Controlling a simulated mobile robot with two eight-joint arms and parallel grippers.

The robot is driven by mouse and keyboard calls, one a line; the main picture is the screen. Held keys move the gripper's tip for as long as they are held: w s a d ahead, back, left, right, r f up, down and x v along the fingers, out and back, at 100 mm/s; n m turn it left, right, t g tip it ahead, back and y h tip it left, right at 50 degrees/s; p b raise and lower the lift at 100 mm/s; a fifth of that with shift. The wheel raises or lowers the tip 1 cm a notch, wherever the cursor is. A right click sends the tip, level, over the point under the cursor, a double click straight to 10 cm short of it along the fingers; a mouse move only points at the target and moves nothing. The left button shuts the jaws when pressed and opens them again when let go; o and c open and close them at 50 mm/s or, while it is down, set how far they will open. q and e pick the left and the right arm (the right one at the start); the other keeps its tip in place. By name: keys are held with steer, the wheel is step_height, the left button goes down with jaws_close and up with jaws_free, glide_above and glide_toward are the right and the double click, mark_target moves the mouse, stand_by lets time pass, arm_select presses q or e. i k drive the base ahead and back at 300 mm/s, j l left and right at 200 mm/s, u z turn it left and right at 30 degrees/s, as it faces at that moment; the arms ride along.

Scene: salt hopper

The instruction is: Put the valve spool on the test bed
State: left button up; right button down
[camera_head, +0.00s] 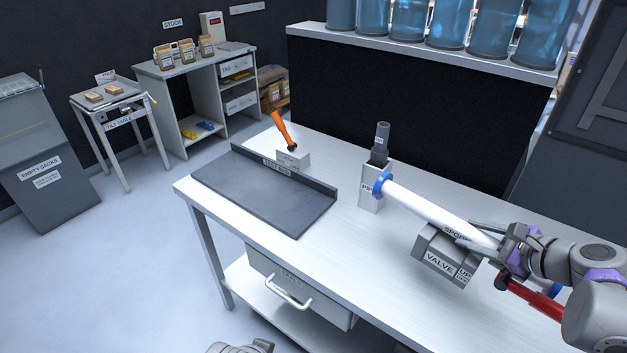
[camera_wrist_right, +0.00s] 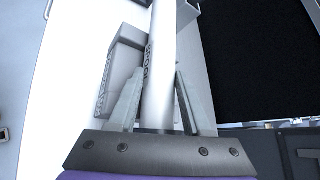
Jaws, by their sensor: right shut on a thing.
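The valve spool (camera_head: 420,207) is a long white rod with a blue end, labelled along its side. My right gripper (camera_head: 497,243) is shut on it near its right part and holds it slanting over the table. The right wrist view also shows the spool (camera_wrist_right: 158,70) between the two fingers. The test bed (camera_head: 262,196) is a dark grey flat plate with a raised back edge, at the left of the table, and is empty. The grey valve block (camera_head: 442,258) stands below the spool; contact between them cannot be told. My left gripper's fingers are not seen.
A grey post with a dark top (camera_head: 370,188) stands by the spool's blue end. A small block with an orange handle (camera_head: 284,131) stands behind the test bed. A red bar (camera_head: 533,299) lies near my right wrist. The table (camera_head: 345,255) is clear between test bed and valve block.

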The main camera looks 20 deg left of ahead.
mark_target(261, 184)
steer(key=i+j+u, duration=0.1)
steer(key=j, duration=0.3)
steer(key=i+j+u, duration=0.1)
steer(key=j, duration=0.3)
steer(key=i+j+u, duration=0.1)
steer(key=i+j, duration=0.15)
steer(key=j, duration=0.15)
steer(key=i+j+u, duration=0.1)
steer(key=j, duration=0.3)
steer(key=i+j+u, duration=0.15)
steer(key=i+j, duration=0.1)
steer(key=j, duration=0.1)
